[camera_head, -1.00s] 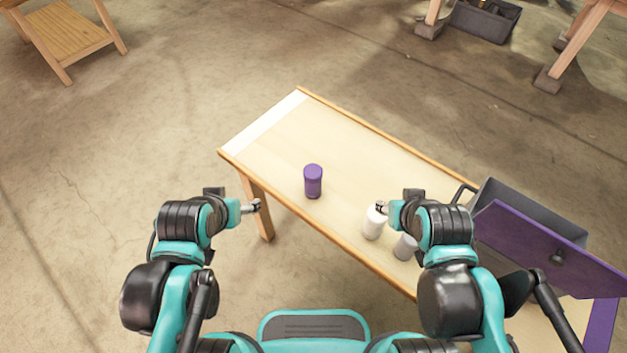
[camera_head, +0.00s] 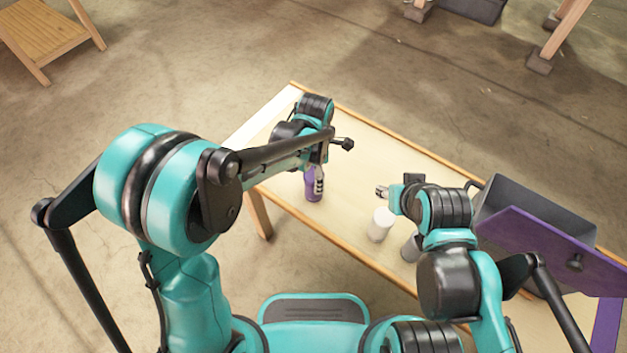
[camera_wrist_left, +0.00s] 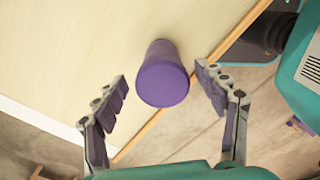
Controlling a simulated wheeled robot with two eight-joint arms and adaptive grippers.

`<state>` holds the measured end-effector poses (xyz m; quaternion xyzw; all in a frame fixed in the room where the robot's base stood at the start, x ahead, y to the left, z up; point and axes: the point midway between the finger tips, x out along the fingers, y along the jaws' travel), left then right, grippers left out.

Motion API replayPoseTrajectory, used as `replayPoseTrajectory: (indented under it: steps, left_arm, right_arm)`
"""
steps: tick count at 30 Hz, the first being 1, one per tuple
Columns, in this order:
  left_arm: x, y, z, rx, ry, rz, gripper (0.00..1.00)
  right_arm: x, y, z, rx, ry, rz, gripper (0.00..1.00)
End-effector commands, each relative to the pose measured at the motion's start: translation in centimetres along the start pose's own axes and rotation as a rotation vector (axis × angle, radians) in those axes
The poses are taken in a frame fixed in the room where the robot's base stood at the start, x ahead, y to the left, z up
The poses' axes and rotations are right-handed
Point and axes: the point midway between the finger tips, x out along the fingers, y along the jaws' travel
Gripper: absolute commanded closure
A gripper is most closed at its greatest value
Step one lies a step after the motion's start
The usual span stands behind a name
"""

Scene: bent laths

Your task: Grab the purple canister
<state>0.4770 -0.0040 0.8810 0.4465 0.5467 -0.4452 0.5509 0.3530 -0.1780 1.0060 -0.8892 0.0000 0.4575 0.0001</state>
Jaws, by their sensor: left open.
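The purple canister (camera_head: 312,190) stands upright on the table near its front edge, partly hidden behind my left gripper. In the left wrist view the canister (camera_wrist_left: 163,76) shows from above with its round lid, between and slightly beyond the two fingers. My left gripper (camera_wrist_left: 163,92) is open, with a finger on each side of the canister and a gap to each. In the head view my left gripper (camera_head: 319,182) is at the canister. My right gripper (camera_head: 382,191) is above the table beside the white canister; its finger gap is too small to judge.
A white canister (camera_head: 380,226) and a grey canister (camera_head: 409,249) stand right of the purple one, the grey one partly hidden by my right arm. A grey box (camera_head: 540,213) with a purple lid (camera_head: 545,250) is at the right end. The table's back middle (camera_head: 375,150) is clear.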

Motion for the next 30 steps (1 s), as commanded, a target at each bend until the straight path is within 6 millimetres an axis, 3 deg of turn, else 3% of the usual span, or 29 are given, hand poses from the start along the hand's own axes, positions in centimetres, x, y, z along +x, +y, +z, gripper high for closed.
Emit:
replayPoseTrajectory:
  steps: [13,20,27,28,30]
  left_arm:
    - [4.5,-0.1,-0.1,-0.027,0.004,-0.006,0.28]
    - [7.9,-0.2,-0.6,-0.026,0.004,-0.006,0.28]
    - [8.1,-0.3,-0.6,-0.026,0.004,-0.005,0.28]
    - [8.1,-0.3,-0.6,-0.026,0.004,-0.005,0.31]
    - [8.1,-0.3,-0.6,-0.026,0.004,-0.005,0.49]
  right_arm:
    - [1.6,0.0,1.2,0.000,0.000,0.000,0.60]
    - [3.2,0.0,2.3,0.000,0.000,0.000,0.60]
    - [3.1,0.0,2.2,0.000,0.000,0.000,0.60]
    - [3.1,0.0,2.2,0.000,0.000,0.000,0.60]
    - [3.1,0.0,2.2,0.000,0.000,0.000,0.60]
